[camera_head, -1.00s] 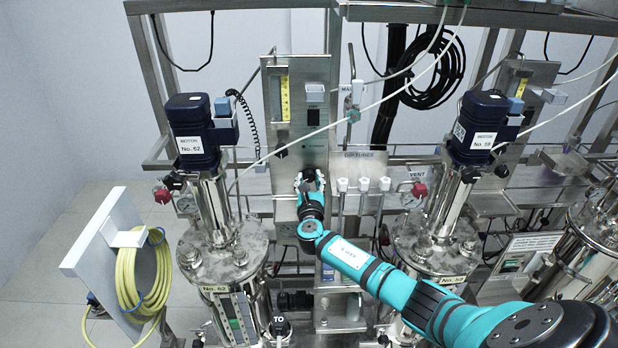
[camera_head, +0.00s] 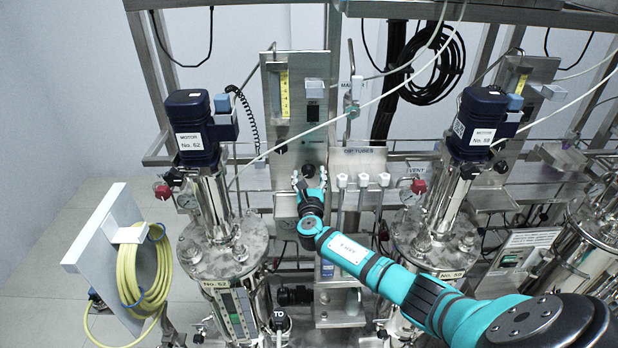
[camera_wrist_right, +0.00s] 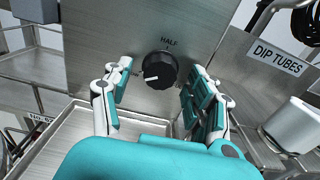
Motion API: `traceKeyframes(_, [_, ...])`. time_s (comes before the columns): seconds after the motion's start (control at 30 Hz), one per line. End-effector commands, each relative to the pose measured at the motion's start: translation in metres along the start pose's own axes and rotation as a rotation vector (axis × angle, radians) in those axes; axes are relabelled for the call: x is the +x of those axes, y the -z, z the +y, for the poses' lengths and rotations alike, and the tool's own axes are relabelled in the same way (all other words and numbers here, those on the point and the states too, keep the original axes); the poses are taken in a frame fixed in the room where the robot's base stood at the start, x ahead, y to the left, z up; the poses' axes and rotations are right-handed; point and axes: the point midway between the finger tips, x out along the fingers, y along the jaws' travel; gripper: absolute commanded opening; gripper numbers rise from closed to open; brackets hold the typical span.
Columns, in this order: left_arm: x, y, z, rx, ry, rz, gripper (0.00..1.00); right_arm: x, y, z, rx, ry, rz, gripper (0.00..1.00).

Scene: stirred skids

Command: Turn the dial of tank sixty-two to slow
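The black dial (camera_wrist_right: 158,70) is on a steel panel (camera_head: 300,115) beside the tank with the No. 62 motor (camera_head: 192,128). It also shows as a dark knob in the head view (camera_head: 308,171). HALF is printed above it; its white pointer mark points left and slightly down. In the head view this gripper (camera_head: 309,184) is just below the dial. My left gripper is not in view.
Tank 62 (camera_head: 222,262) stands left of the panel, the No. 59 motor (camera_head: 481,124) right. The DIP TUBES plate (camera_head: 358,158) with white-topped tubes is close to my right gripper. A yellow hose (camera_head: 140,275) hangs at left. A steel tray (camera_wrist_right: 75,140) lies below the dial.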

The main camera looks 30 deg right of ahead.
Motion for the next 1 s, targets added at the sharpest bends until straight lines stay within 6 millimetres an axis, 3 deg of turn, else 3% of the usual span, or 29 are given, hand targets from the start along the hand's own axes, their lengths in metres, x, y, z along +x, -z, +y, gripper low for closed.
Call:
traceKeyframes(0.27, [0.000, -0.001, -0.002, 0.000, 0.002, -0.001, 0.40, -0.006, -0.001, 0.000, 0.003, -0.002, -0.002, 0.58])
traceKeyframes(0.37, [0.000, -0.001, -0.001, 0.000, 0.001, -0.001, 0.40, -0.019, -0.001, 0.000, 0.002, -0.002, -0.002, 0.58])
traceKeyframes(0.7, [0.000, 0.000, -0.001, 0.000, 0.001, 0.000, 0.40, -0.090, 0.001, 0.000, 0.001, -0.001, 0.001, 0.58])
traceKeyframes(1.0, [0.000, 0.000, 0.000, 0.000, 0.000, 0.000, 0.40, -0.119, 0.000, 0.000, 0.000, 0.000, -0.001, 0.58])
